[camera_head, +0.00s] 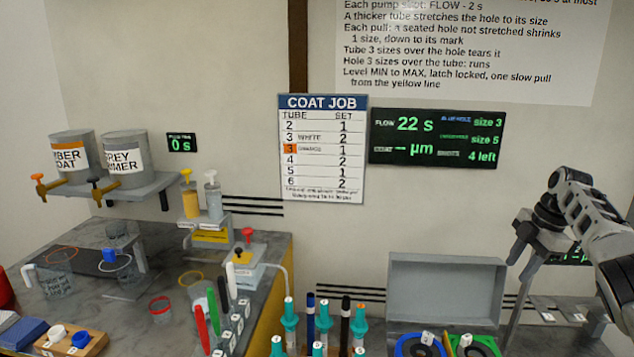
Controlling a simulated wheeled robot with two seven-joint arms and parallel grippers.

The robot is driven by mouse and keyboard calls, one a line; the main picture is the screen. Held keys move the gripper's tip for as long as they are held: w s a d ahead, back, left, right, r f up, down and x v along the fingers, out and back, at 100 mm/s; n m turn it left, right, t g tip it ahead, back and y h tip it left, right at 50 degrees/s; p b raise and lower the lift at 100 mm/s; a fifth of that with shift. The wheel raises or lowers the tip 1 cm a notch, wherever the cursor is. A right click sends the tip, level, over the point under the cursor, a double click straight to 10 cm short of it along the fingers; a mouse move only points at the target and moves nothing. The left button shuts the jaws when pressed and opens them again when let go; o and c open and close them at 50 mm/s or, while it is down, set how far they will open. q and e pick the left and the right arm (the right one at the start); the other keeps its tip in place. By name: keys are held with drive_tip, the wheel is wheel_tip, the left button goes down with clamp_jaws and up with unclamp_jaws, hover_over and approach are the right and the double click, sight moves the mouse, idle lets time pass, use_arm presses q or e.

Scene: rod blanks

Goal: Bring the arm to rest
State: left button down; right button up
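My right arm (602,232) comes in from the right edge, raised in front of the wall. Its dark end, where my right gripper (548,212) is, sits at the top of a slanted grey post (520,275). I cannot tell whether it touches the post or is only in front of it. The fingers are not clear enough to show whether they are open or shut, and no held thing can be made out. My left gripper is not in view.
Below the arm are an open grey case (447,288) and blue (420,344) and green (474,345) rings. Teal-topped tubes (290,320) stand front centre. The left counter holds pens, cups (160,308) and a paint shelf (105,188).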

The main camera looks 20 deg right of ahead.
drive_tip(key=s+a+f+n+g+h, duration=0.1)
drive_tip(key=s+a+f+n+h, duration=0.1)
drive_tip(key=s+a+f+n, duration=0.3)
drive_tip(key=s+a+f+n+h, duration=0.1)
drive_tip(key=s+a+f, duration=0.1)
drive_tip(key=a+f, duration=0.4)
drive_tip(key=w+d+r+m+t+h, duration=0.4)
drive_tip(key=w+d+r+m+t, duration=0.25)
drive_tip(key=w+m, duration=0.3)
drive_tip(key=w+a+r+m+t, duration=0.2)
drive_tip(key=w+r+m+t, duration=0.5)
drive_tip(key=r, duration=0.3)
drive_tip(key=s+a+f+n+g+y, duration=0.15)
drive_tip(key=s+a+f, duration=0.35)
drive_tip(key=a+f, duration=0.55)
drive_tip(key=s+a+f+y, duration=0.3)
drive_tip(key=s+a+f, duration=0.2)
drive_tip(key=a+f, duration=0.6)
drive_tip(key=s+a+f+m+g+y, duration=0.1)
drive_tip(key=s+a+f, duration=0.2)
drive_tip(key=s+a, duration=0.6)
drive_tip(key=s+a+f+m+g+y, duration=0.2)
drive_tip(key=s+a+f, duration=0.2)
drive_tip(key=s+a, duration=0.5)
drive_tip(key=shift+a+f+m, duration=0.15)
drive_tip(key=shift+f+m, duration=0.1)
drive_tip(key=shift+m, duration=0.05)
